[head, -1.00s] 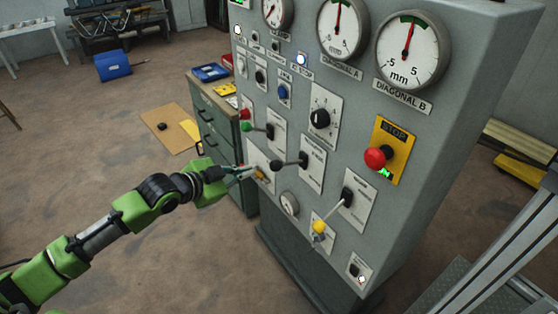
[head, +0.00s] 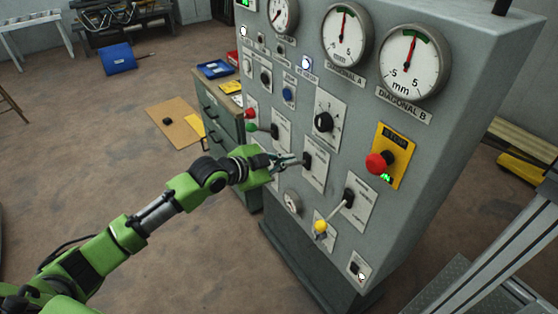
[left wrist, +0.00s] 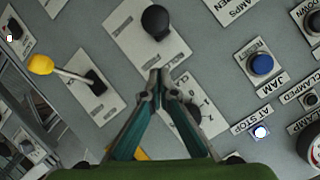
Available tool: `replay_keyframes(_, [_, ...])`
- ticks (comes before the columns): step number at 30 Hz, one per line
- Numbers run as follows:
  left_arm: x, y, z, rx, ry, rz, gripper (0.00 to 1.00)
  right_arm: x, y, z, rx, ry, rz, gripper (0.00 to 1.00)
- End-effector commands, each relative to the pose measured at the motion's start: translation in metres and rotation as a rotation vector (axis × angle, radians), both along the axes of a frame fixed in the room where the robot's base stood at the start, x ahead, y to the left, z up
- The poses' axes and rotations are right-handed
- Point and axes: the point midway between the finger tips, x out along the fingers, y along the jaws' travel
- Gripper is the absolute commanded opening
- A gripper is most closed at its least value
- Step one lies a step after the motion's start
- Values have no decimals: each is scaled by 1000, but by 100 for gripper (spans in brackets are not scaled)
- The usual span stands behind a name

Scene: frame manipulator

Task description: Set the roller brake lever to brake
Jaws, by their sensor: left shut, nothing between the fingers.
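The grey control panel (head: 440,130) carries several levers on white plates; their labels are too small or blurred to tell which is the roller brake. A black-handled lever (head: 307,159) is mid-panel; its knob is hidden behind my gripper in the head view. Its round black knob (left wrist: 155,20) shows in the left wrist view, just beyond my fingertips. My left gripper (head: 298,160) is shut and empty, in front of this lever; contact cannot be told. My right gripper is out of view.
A red stop button (head: 377,163) on a yellow plate stands out to the right of the levers. A black rotary knob (head: 323,121) and a blue button (head: 288,94) are above. A green drawer cabinet (head: 219,120) stands left of the panel.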

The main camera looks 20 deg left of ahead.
Motion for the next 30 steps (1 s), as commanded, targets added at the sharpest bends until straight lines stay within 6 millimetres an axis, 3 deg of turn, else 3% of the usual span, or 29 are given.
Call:
replay_keyframes(3, [3,15,-15,3,5,5,0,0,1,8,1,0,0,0])
replay_keyframes(12, [7,25,-31,2,1,2,0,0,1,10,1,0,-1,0])
replay_keyframes(23, [7,24,-31,1,0,3,0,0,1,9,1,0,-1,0])
replay_keyframes(30, [7,11,-39,-18,-26,2,0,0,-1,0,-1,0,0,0])
